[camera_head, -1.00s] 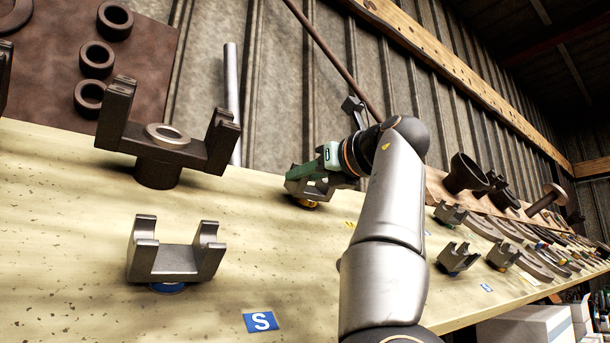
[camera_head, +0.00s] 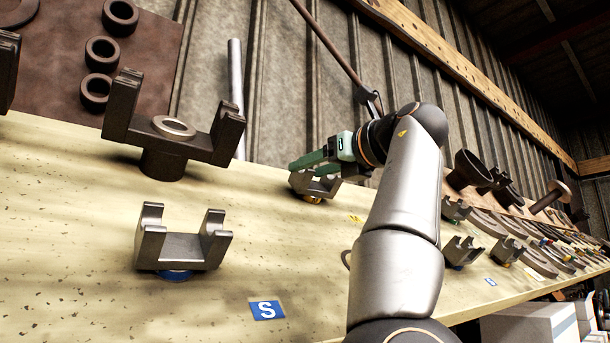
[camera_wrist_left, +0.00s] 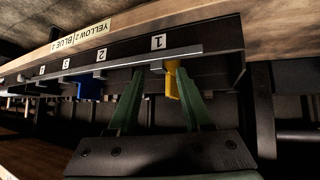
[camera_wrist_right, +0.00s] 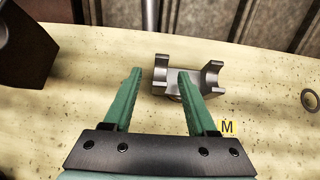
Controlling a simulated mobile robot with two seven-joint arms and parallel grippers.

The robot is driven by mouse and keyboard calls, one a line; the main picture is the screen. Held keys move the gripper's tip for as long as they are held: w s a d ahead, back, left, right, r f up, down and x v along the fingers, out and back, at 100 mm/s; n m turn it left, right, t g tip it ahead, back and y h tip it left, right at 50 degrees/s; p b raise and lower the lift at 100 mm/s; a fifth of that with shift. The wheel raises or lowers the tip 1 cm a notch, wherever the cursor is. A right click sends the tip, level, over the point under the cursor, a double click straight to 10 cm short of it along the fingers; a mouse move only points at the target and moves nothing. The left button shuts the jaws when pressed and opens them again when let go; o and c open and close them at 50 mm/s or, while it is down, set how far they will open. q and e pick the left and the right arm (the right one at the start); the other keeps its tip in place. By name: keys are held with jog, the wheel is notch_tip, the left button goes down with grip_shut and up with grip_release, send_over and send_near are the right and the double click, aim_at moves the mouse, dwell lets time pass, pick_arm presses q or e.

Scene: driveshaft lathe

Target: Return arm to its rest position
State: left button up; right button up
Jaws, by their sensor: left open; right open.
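My right gripper (camera_head: 308,160) shows in the head view just above a grey metal yoke (camera_head: 314,184) with a yellow base on the table. In the right wrist view its green fingers (camera_wrist_right: 160,74) are apart and empty, with the yoke (camera_wrist_right: 198,80) beyond the right fingertip. A yellow M label (camera_wrist_right: 227,127) lies in front of the yoke. My left gripper (camera_wrist_left: 156,72) shows only in the left wrist view. Its green fingers are apart below a dark numbered rack (camera_wrist_left: 120,57), with a yellow piece (camera_wrist_left: 171,82) near the right fingertip.
A second yoke (camera_head: 182,245) on a blue base stands near the blue S label (camera_head: 267,310). A large dark fork fixture (camera_head: 165,158) stands behind it. More parts (camera_head: 462,251) crowd the table's right side. A blue piece (camera_wrist_left: 89,86) hangs from the left rack.

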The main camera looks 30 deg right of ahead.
jog(key=s+b, duration=0.2)
jog(key=s, duration=0.8)
jog(key=shift+d, duration=0.45)
